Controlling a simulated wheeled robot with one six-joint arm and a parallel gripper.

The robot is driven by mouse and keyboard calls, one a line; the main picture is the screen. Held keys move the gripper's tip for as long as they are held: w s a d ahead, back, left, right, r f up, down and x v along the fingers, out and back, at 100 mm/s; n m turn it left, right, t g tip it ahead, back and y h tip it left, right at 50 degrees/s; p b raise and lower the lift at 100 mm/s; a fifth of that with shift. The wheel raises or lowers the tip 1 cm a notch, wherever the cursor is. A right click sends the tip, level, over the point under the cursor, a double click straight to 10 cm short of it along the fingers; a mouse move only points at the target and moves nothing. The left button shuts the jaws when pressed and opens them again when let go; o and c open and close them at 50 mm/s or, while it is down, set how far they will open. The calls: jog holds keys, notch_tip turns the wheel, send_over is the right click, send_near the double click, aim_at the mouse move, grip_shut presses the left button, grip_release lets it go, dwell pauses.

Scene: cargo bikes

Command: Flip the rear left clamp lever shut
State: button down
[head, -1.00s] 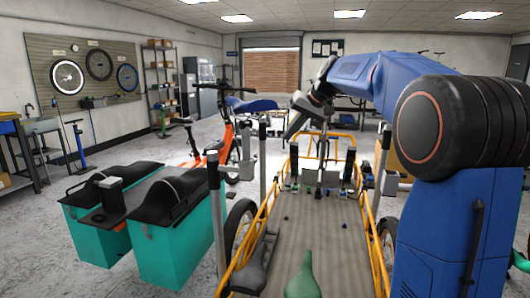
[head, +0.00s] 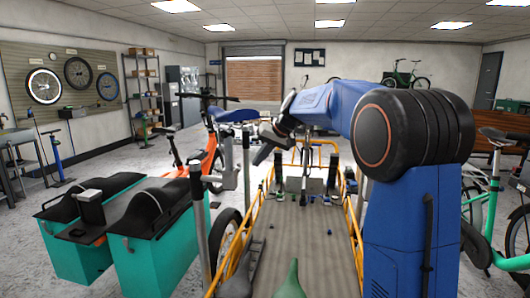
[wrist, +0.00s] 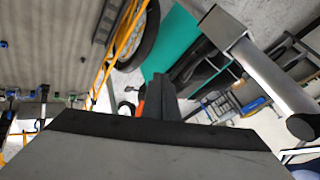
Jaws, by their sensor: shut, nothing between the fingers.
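My gripper (head: 262,153) is shut and empty, pointing down and left above the left side of the cargo bike's bed. In the wrist view its dark fingers (wrist: 165,97) are together and touch nothing. Grey clamp posts stand along the bed: a near left post (head: 200,225) and a farther left post (head: 246,165). In the wrist view a grey post (wrist: 270,80) with a dark round end lies to the right of the fingers, apart from them. I cannot make out for certain which part is the rear left clamp lever, or its position.
Teal boxes with black tops (head: 160,245) stand at the left. An orange bike (head: 210,160) is behind. A green bike (head: 490,210) stands at the right.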

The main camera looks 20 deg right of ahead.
jog(key=shift+w+a, duration=0.25)
jog(key=shift+a, duration=0.75)
jog(key=shift+w+a, duration=0.2)
jog(key=shift+a, duration=0.75)
jog(key=shift+w+a+n+g+y, duration=0.2)
jog(key=shift+w+n+g+y, duration=0.1)
jog(key=shift+n, duration=0.3)
jog(key=w+a+n+g, duration=0.1)
jog(key=n, duration=0.1)
jog(key=a+n+g+y, duration=0.1)
jog(key=n, duration=0.1)
jog(key=shift+w+y, duration=0.3)
jog(key=shift+w, duration=0.05)
jog(key=a+n, duration=0.1)
jog(key=a+n+g, duration=0.2)
jog(key=shift+w+n+y, duration=0.3)
jog(key=shift+n, duration=0.1)
jog(key=shift+s, duration=0.1)
